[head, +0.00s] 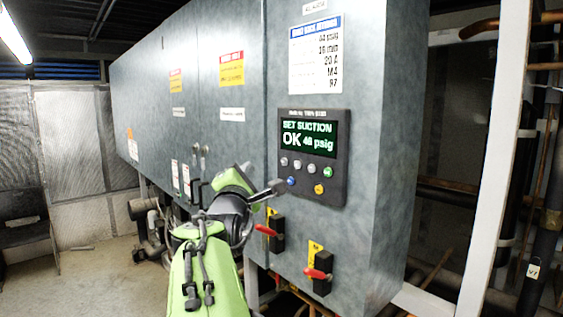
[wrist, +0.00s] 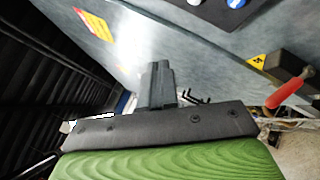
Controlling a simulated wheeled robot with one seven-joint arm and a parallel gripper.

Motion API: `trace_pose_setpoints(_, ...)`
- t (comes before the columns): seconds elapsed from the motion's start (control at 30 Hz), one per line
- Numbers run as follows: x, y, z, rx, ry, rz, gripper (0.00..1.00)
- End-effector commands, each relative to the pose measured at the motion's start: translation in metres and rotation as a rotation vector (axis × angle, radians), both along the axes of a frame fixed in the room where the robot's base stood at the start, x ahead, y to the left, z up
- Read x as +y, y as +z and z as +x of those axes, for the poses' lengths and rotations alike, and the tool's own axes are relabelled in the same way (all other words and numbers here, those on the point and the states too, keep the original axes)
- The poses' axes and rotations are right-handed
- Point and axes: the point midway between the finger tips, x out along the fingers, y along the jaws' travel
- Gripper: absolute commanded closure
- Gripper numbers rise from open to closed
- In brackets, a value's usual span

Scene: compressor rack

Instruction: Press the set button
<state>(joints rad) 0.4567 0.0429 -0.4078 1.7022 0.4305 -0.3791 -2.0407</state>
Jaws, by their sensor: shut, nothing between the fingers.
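A dark control panel (head: 338,190) is on the front of the grey cabinet. Its lit display (head: 309,138) reads "SET SUCTION OK" and a psig value that looks like 40. Below are several pale buttons (head: 297,164), a green button (head: 327,172), a blue button (head: 291,181) and a yellow button (head: 319,188). Button labels are too small to read, so I cannot tell which is set. My gripper (head: 277,187) is shut and empty, its tip just left of the blue button in the head view; contact cannot be told. The wrist view shows the shut fingers (wrist: 157,78) and the blue button (wrist: 236,3) at the top edge.
Two red-handled switches (head: 267,230) (head: 318,274) are on the cabinet below the panel; one red handle (wrist: 287,92) shows in the wrist view. A white post (head: 490,160) and pipes stand at the right. Open floor (head: 95,280) lies at the left.

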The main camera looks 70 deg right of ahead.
Motion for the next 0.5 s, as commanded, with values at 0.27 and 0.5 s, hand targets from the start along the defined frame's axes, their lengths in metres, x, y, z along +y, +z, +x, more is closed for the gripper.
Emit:
trace_pose_setpoints(0.27, -0.039, 0.003, -0.021, 0.002, -0.005, 0.003, 1.00)
trace_pose_setpoints(0.5, -0.061, 0.001, -0.032, 0.000, -0.001, 0.002, 1.00)
